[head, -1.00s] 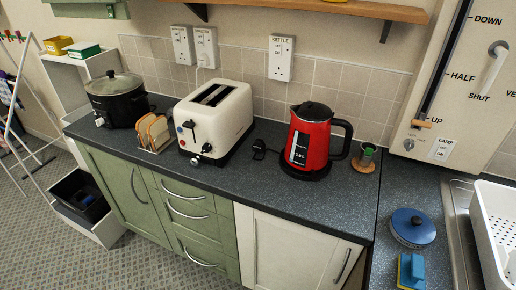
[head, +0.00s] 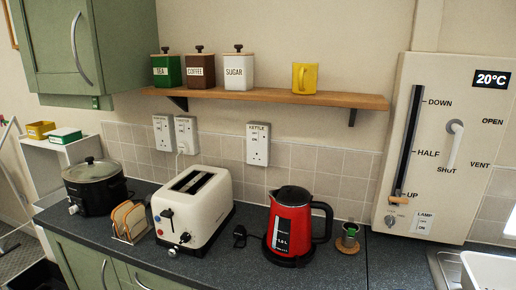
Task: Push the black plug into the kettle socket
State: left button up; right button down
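The black plug (head: 240,236) lies on the dark worktop between the toaster and the kettle. The red kettle (head: 290,222) with a black lid and handle stands on its base to the right of the plug. The kettle socket (head: 258,145), a white wall plate labelled KETTLE, is on the wall above them, with nothing plugged into its holes. Neither of my grippers is in the head view.
A white toaster (head: 192,207), a toast rack (head: 129,221) and a black slow cooker (head: 95,188) stand left. A wooden shelf (head: 340,99) with canisters and a yellow mug (head: 304,78) juts out above the socket.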

aim_at(240, 233)
jog(key=j+z, duration=0.35)
jog(key=k+j+z, duration=0.1)
jog(key=j+z, duration=0.25)
